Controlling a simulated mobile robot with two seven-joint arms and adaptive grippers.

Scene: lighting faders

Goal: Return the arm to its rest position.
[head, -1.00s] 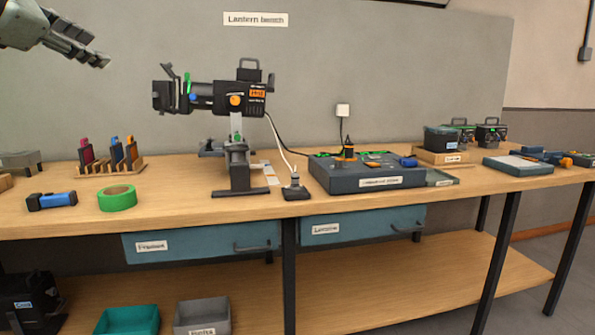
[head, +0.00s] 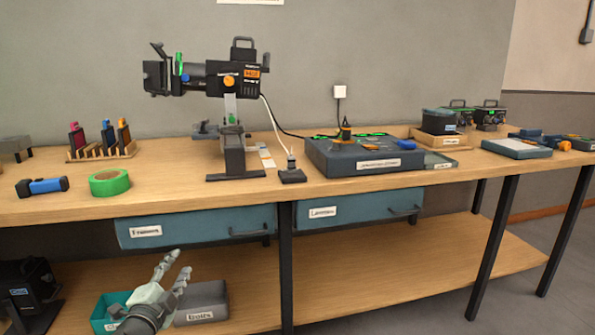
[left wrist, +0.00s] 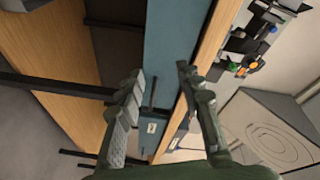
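My left gripper (head: 178,263) is at the lower left of the head view, with its fingers pointing up and to the right. It appears in front of the bench, below the bench top, and covers part of the bins on the lower shelf in the picture. In the left wrist view its two fingers (left wrist: 160,78) stand apart with nothing between them. Behind them there are the blue drawer front (left wrist: 171,50) and the bench's wooden edge. My right gripper is in neither view.
The bench top (head: 150,200) bears a lantern (head: 222,78), a fader console (head: 365,160), green tape (head: 109,182) and a blue-black tool (head: 42,187). Two shut drawers (head: 200,226) hang under it. A teal bin (head: 103,314) and a grey bin (head: 205,300) stand on the lower shelf.

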